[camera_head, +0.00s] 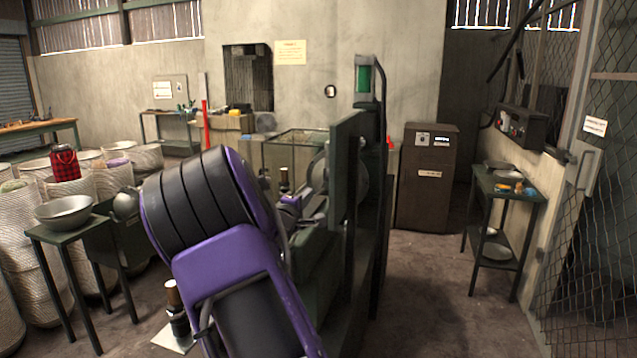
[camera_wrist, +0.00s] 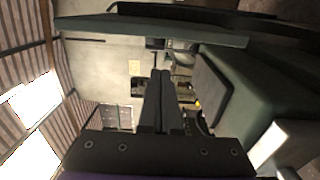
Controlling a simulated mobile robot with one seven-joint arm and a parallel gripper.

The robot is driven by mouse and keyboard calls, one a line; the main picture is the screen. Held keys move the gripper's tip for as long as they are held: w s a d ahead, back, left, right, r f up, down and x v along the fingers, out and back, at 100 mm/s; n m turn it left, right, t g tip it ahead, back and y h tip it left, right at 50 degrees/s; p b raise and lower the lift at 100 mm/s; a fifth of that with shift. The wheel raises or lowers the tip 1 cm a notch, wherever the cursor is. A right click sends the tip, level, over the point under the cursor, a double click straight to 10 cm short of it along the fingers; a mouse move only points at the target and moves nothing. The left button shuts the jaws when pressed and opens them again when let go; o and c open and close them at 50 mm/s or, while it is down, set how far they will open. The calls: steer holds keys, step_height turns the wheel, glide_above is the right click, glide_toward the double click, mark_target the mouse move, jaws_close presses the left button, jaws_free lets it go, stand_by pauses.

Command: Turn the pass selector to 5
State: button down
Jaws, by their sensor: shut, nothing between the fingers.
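My gripper (camera_wrist: 160,77) shows in the wrist view. Its two dark fingers are together, with nothing between them, and point away from the camera past dark green machine parts. In the head view my purple and black arm hides the gripper. The green spinning machine (camera_head: 345,170) stands in the middle of the head view, partly behind my arm. I cannot make out a pass selector or its numbers in either view. In the wrist view a large green machine body (camera_wrist: 260,85) fills the right side, close to the fingers; whether they touch it I cannot tell.
A control box (camera_head: 521,127) with a red button hangs on the right wall. A small table (camera_head: 505,185) with bowls stands below it. A brown cabinet (camera_head: 426,180) stands at the back. A side table (camera_head: 66,228) bears a metal bowl (camera_head: 63,211). Floor at right is clear.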

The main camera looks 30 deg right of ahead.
steer(key=x, duration=1.1)
steer(key=shift+w+d, duration=0.25)
steer(key=shift+f, duration=0.15)
steer(key=shift+b, duration=0.5)
steer(key=shift+d+f+t+h+b, duration=0.1)
steer(key=shift+f+t+h+b, duration=0.35)
steer(key=shift+b, duration=0.55)
steer(key=w+d+t+h+b, duration=0.1)
steer(key=b, duration=0.2)
steer(key=w+d+f+t+h+b, duration=0.1)
steer(key=b, duration=0.2)
steer(key=shift+f, duration=0.25)
steer(key=shift+w+d, duration=0.2)
steer(key=shift+d, duration=0.1)
